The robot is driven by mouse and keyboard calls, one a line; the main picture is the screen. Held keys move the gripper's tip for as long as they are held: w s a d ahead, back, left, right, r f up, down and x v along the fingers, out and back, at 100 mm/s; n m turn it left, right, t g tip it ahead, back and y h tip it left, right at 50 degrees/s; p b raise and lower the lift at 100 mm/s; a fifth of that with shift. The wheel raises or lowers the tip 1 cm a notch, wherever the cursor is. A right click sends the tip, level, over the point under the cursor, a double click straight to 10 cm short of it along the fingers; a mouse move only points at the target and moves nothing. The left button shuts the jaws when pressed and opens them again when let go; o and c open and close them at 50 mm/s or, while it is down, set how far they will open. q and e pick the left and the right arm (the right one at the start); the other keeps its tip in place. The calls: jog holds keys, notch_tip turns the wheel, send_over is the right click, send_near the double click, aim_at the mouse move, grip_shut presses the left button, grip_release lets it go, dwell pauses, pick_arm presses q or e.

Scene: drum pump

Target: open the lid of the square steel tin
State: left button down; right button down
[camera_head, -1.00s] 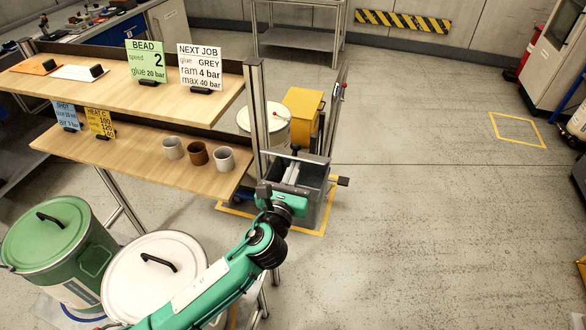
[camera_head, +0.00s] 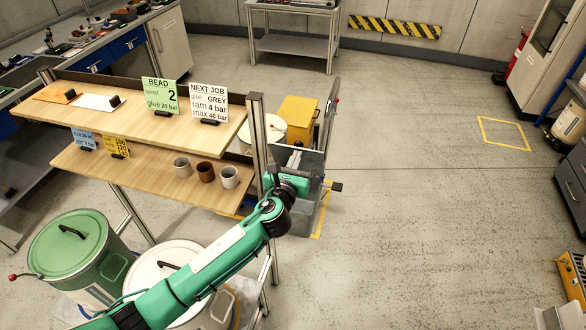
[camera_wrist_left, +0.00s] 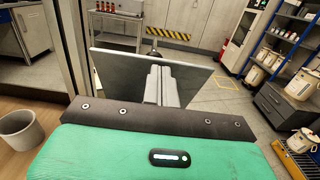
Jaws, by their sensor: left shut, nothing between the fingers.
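The square steel tin (camera_head: 300,218) stands on the floor beyond the right end of the shelf bench, partly hidden by my left arm. A flat grey panel with a pale rim, which looks like its lid (camera_head: 311,162), shows tilted up above the body. It also fills the middle of the left wrist view (camera_wrist_left: 112,68). My left gripper (camera_head: 294,159) is shut and empty, its fingers (camera_wrist_left: 160,80) in front of the panel's face. I cannot tell whether they touch it. A dark knob (camera_head: 336,187) sticks out at the tin's right. My right gripper is out of view.
A yellow box (camera_head: 298,116) and a pale drum (camera_head: 268,130) stand just behind the tin. The bench post (camera_head: 256,135) is close on the left, with several cups (camera_head: 206,172) on the lower shelf. Open floor (camera_head: 430,240) lies to the right.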

aim_at(302, 143)
pick_arm(q)
jog(key=w, duration=0.1)
jog(key=w+r, duration=0.1)
jog(key=w, duration=0.1)
jog(key=w+p, duration=0.1)
jog(key=shift+w+d+r, duration=0.15)
jog(key=shift+d+r, duration=0.2)
jog(key=shift+d, duration=0.05)
jog(key=shift+w+d+r, duration=0.1)
jog(key=shift+w+d, duration=0.05)
jog(key=shift+w, duration=0.5)
jog(key=shift+w+d+r, duration=0.1)
jog(key=shift+w, duration=0.5)
